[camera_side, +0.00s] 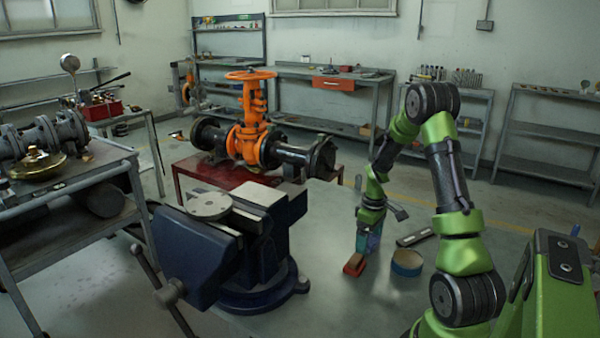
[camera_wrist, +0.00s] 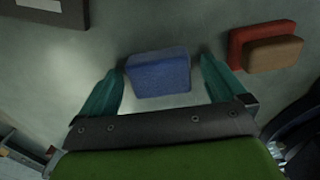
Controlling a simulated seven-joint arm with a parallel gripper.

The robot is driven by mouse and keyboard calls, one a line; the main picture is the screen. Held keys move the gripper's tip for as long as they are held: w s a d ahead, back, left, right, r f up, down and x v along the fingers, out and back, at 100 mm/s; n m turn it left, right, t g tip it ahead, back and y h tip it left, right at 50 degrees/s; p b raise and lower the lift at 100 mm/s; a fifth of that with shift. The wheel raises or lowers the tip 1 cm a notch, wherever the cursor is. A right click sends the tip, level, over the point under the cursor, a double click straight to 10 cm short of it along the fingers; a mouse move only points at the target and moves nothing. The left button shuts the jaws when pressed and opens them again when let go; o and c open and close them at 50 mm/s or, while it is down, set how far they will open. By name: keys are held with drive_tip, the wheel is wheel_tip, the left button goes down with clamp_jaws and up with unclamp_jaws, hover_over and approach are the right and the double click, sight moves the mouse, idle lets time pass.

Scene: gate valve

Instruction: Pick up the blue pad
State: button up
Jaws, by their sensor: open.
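The blue pad (camera_wrist: 158,76) lies on the grey bench top in the wrist view, between the two teal fingers of my gripper (camera_wrist: 162,64). Gaps show on both sides of the pad, so the fingers stand apart from it. My gripper is open. In the side view my gripper (camera_side: 367,242) points down at the bench top, close to its surface. A blue patch shows at the fingers there, but the pad is hard to tell from them.
A red block (camera_wrist: 240,46) with a tan block (camera_wrist: 273,54) lies right of the pad; the red block (camera_side: 354,265) stands before my gripper in the side view. A round blue-sided tin (camera_side: 407,264) and a flat dark tool (camera_side: 415,237) lie right. A blue vise (camera_side: 205,262) stands left.

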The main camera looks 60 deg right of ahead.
drive_tip(key=shift+c, duration=0.5)
drive_tip(key=c, duration=1)
drive_tip(key=shift+r, duration=0.1)
wheel_tip(320, 180, up, 10)
